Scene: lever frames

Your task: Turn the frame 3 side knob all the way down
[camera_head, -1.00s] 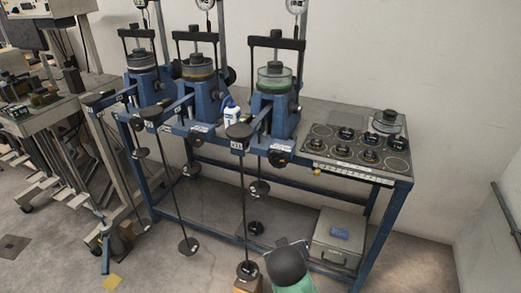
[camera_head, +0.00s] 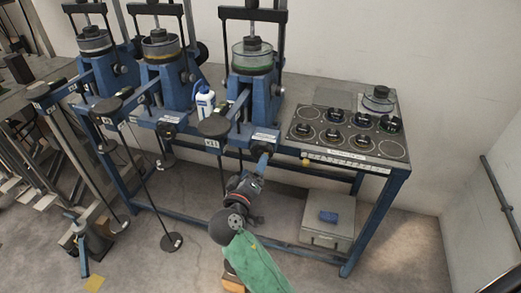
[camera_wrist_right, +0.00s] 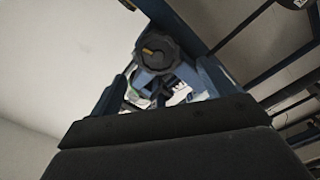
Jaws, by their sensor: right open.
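Frame 3 (camera_head: 255,95) is the rightmost blue lever frame, with a clear green-rimmed cell on it. Its black round side knob (camera_head: 264,150) sits low at the front, partly covered by my gripper in the head view. In the right wrist view the knob (camera_wrist_right: 157,55) shows face-on, with a yellow mark at its left. My right gripper (camera_head: 261,165) reaches up to it from below. Its blue fingers stand open either side of the view, with the knob ahead between and beyond them; contact cannot be told. My left gripper is not in view.
Frame 3's lever with its round black end (camera_head: 213,127) stands just left of my gripper. A panel of black weights (camera_head: 345,140) lies to the right on the blue bench. A white bottle (camera_head: 204,103) stands between frames. A grey box (camera_head: 328,235) sits on the floor.

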